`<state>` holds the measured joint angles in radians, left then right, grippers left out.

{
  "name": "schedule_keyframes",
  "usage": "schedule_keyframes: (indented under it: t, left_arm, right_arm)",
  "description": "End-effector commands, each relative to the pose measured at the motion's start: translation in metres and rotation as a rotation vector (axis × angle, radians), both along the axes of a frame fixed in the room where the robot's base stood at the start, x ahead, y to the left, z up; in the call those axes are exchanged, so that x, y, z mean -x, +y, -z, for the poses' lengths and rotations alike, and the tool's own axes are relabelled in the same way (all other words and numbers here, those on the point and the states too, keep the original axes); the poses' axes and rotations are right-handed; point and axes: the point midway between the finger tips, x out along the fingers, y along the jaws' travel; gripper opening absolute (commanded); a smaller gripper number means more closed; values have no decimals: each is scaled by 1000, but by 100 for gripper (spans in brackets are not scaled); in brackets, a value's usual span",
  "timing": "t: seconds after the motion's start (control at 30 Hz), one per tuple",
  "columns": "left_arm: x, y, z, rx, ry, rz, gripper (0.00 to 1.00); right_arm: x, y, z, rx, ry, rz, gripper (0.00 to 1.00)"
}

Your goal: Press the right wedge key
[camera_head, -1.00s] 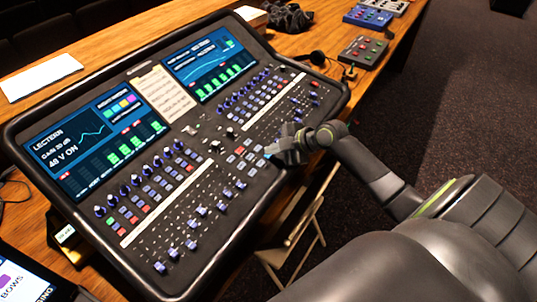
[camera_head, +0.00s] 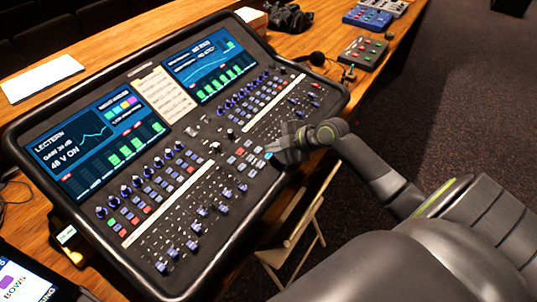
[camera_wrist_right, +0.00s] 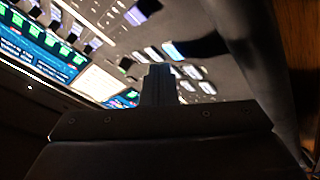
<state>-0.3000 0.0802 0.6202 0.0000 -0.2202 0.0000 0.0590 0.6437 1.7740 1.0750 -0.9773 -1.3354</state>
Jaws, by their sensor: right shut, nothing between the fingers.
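The mixing desk (camera_head: 220,200) carries a small block of pale and red keys (camera_head: 240,158) right of its middle. I cannot read their labels, so I cannot tell which one is the right wedge key. My right gripper (camera_head: 270,148) is shut and empty, its tips at the right edge of this block, above the panel. In the right wrist view the shut fingers (camera_wrist_right: 158,76) point at pale rectangular keys (camera_wrist_right: 193,72), one glowing bluish white (camera_wrist_right: 173,50). The fingers hide part of the block, and I cannot tell whether they touch a key. My left gripper is out of view.
Fader rows (camera_head: 195,215) and knob rows (camera_head: 140,178) surround the keys. Two lit screens (camera_head: 95,145) and a paper note (camera_head: 165,95) lie behind. A folding chair (camera_head: 292,235) stands below the desk's right edge. Small pedal boxes (camera_head: 363,52) sit far right.

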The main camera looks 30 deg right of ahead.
Motion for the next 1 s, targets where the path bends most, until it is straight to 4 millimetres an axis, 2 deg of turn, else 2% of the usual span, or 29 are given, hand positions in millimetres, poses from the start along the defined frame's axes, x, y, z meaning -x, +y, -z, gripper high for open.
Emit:
schedule_keyframes:
  t: [0.17, 0.63, 1.0]
  left_arm:
    - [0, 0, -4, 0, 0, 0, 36]
    - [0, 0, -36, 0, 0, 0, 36]
    - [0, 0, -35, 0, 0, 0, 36]
  right_arm:
    - [0, 0, -5, 1, 0, -1, 0]
    - [5, -2, -49, 1, 0, -1, 0]
    - [5, -2, -50, 0, 0, 0, 0]
